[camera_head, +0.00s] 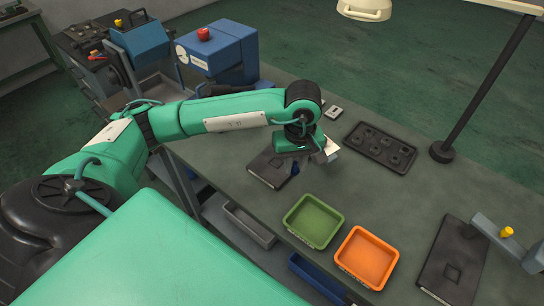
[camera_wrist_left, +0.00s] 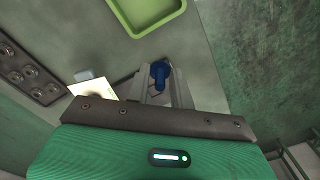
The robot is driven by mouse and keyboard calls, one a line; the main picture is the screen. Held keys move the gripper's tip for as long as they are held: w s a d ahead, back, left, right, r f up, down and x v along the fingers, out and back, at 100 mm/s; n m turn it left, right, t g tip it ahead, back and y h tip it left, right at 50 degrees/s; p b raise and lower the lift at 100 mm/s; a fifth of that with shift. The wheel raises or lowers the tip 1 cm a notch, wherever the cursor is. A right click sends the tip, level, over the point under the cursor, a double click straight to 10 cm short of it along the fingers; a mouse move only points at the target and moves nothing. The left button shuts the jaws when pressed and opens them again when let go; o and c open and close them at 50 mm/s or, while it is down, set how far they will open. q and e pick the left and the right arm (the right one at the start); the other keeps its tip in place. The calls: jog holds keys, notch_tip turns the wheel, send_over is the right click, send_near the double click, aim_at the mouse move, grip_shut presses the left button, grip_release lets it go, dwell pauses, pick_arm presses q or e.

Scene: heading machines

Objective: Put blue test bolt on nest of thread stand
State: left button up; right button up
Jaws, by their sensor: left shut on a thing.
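My left gripper (camera_head: 300,164) is over the dark flat plate (camera_head: 262,172) on the bench, pointing down. In the left wrist view, the blue test bolt (camera_wrist_left: 160,73) is between the fingertips of the left gripper (camera_wrist_left: 163,85), which is shut on it. Its blue part also shows beside the gripper in the head view (camera_head: 295,169). I cannot tell whether it touches the plate below. No nest is clearly visible under the bolt, and I cannot tell which thing is the thread stand. My right gripper is not in view.
A black tray with round recesses (camera_head: 352,141) lies at the back right. A green bin (camera_head: 291,216) and an orange bin (camera_head: 341,259) stand in front. A dark plate (camera_head: 437,279) and a grey fixture with a yellow knob (camera_head: 490,228) are at right. A lamp pole (camera_head: 487,85) rises behind.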

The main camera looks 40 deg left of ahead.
pick_arm(q)
jog(key=w+a+n, duration=0.3)
jog(key=n, duration=0.5)
notch_tip(320, 180, up, 5)
jog(key=n+b, duration=0.2)
jog(key=n, duration=2.9)
send_over(276, 162)
jog(key=shift+n, duration=0.3)
notch_tip(276, 162, down, 15)
jog(key=p, duration=0.4)
jog(key=shift+d+r+p, duration=0.1)
jog(key=shift+r+p, duration=0.05)
jog(key=shift+p, duration=0.25)
notch_tip(276, 162, down, 4)
jog(key=shift+r+p, duration=0.1)
jog(key=shift+p, duration=0.55)
jog(key=shift+f, duration=0.6)
